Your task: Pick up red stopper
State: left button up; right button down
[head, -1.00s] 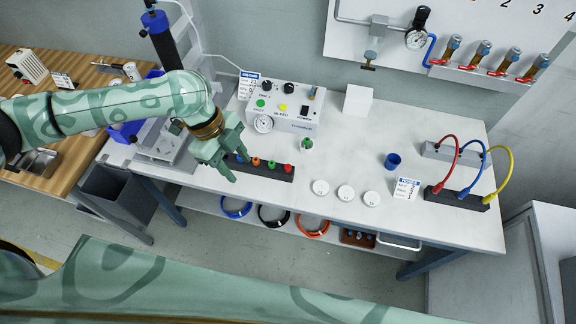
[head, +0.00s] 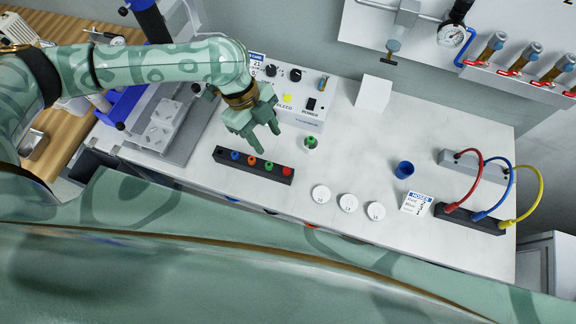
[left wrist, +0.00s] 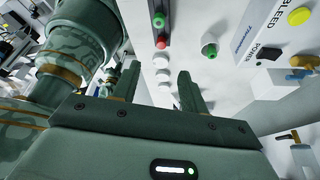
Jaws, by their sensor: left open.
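In the left wrist view the red stopper (left wrist: 162,41) shows ahead of the fingers, below a green one. My left gripper (head: 269,141) is open and empty. In the head view it hangs just behind the rack, up and left of the red stopper and apart from it. In the left wrist view its two fingers (left wrist: 157,83) stand apart with nothing between them.
A small vessel with a green top (head: 310,143) stands close to the right of the gripper. A control box (head: 300,112) is behind.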

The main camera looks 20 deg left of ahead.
pick_arm(q)
jog(key=b, duration=0.1)
send_near(286, 170)
jog(key=shift+x, duration=1)
jog(key=shift+f, duration=0.45)
jog(key=b+x, duration=0.2)
jog(key=x, duration=0.3)
jog(key=shift+d+f, duration=0.1)
jog(key=shift+d, duration=0.05)
pick_arm(e)
jog(key=f, duration=0.1)
jog(key=s+f, duration=0.1)
jog(key=f, duration=0.1)
jog(key=shift+f, duration=0.15)
pick_arm(q)
grip_shut()
